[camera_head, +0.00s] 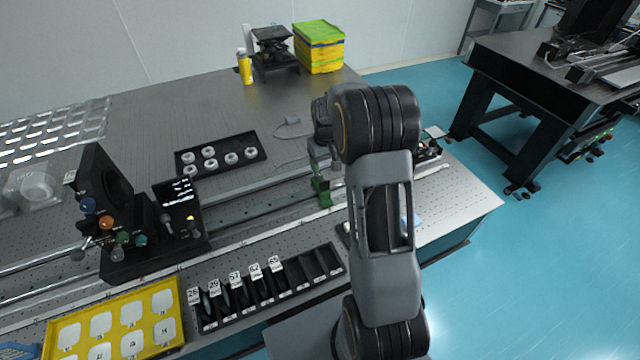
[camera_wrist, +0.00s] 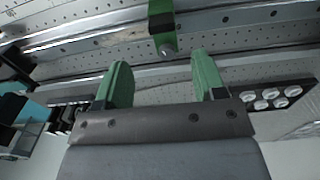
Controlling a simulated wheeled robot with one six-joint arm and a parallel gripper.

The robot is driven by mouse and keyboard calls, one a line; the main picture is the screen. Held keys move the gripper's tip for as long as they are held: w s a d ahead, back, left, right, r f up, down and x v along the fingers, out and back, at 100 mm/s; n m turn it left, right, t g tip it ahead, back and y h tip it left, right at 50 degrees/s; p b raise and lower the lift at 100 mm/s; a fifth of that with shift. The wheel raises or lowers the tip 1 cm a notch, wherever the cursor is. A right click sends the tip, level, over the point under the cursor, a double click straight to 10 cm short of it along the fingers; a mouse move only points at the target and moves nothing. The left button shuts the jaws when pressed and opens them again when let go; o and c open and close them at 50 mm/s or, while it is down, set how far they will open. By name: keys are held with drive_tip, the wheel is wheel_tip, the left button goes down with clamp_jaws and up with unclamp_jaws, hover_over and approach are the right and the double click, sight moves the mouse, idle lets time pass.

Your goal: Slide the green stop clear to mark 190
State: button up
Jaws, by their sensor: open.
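The green stop (camera_head: 322,193) sits on the rail (camera_head: 260,212) in the head view, just left of my arm. In the wrist view the green stop (camera_wrist: 162,24) shows at the top centre, with a dark block on its face and a small round knob below it. My gripper (camera_wrist: 160,72) is open and empty, its two green fingers apart. The stop lies beyond the fingertips, roughly in line with the gap between them, and appears apart from them. In the head view my arm hides most of the gripper and part of the rail. No scale numbers on the rail are legible.
A black optical mount (camera_head: 120,230) stands on the rail's left part. A black slotted rack (camera_head: 270,290) with labelled plates lies in front of the rail. A black tray of white rings (camera_head: 220,155) lies behind it. A yellow tray (camera_head: 115,325) is at front left.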

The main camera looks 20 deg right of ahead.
sight(325, 182)
wheel_tip(325, 182, down, 9)
drive_tip(key=shift+a+f+p, duration=0.1)
drive_tip(key=shift+f+p, duration=0.05)
drive_tip(key=shift+p, duration=0.5)
